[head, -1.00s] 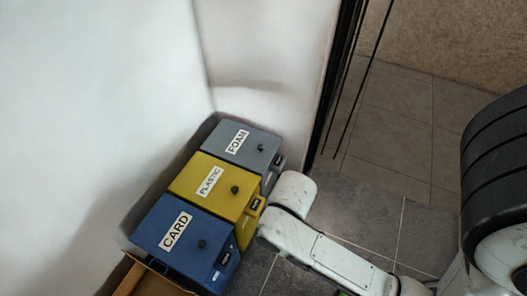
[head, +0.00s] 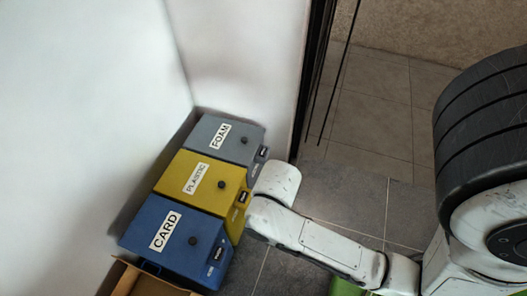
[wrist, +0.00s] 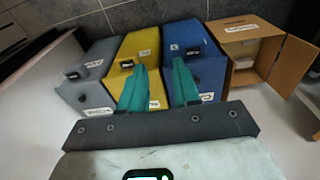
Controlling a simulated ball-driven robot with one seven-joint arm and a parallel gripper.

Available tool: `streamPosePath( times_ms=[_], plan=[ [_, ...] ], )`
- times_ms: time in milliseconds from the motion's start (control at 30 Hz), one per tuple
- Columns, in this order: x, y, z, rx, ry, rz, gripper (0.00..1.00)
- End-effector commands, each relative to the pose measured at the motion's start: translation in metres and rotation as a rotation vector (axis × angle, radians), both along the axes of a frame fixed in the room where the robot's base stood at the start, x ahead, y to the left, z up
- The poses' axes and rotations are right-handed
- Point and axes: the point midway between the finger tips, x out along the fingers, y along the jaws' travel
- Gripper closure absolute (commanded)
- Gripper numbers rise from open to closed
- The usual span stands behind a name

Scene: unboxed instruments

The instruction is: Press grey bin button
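The grey bin (head: 225,133), labelled FOAM, stands at the far end of a row of three bins in the head view. A round black button (head: 244,140) sits on its top. In the wrist view the grey bin (wrist: 100,57) is at the left, with a dark round knob (wrist: 83,98) on the side towards me. My gripper (wrist: 159,65) has two teal fingers spread apart with nothing between them. In that view they appear in front of the yellow and blue bins, right of the grey one. In the head view my gripper is hidden.
The yellow PLASTIC bin (head: 200,178) and blue CARD bin (head: 172,238) stand close beside the grey bin, each with its own black knob. An open cardboard box (wrist: 247,48) stands past the blue bin. White walls back the row; tiled floor (head: 345,200) lies to the right.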

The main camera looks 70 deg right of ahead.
Motion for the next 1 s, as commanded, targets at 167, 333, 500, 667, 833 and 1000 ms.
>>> streamPosePath(
  times_ms=[167,333,500,667,833,1000],
  plan=[
    [0.0000,0.0000,0.0000,0.000,0.000,0.000,0.86],
    [0.0000,0.0000,0.0000,0.000,0.000,0.000,1.00],
    [0.0000,0.0000,0.0000,0.000,0.000,0.000,1.00],
    [0.0000,0.0000,0.0000,0.000,0.000,0.000,1.00],
    [0.0000,0.0000,0.0000,0.000,0.000,0.000,1.00],
    [0.0000,0.0000,0.0000,0.000,0.000,0.000,1.00]
  ],
)
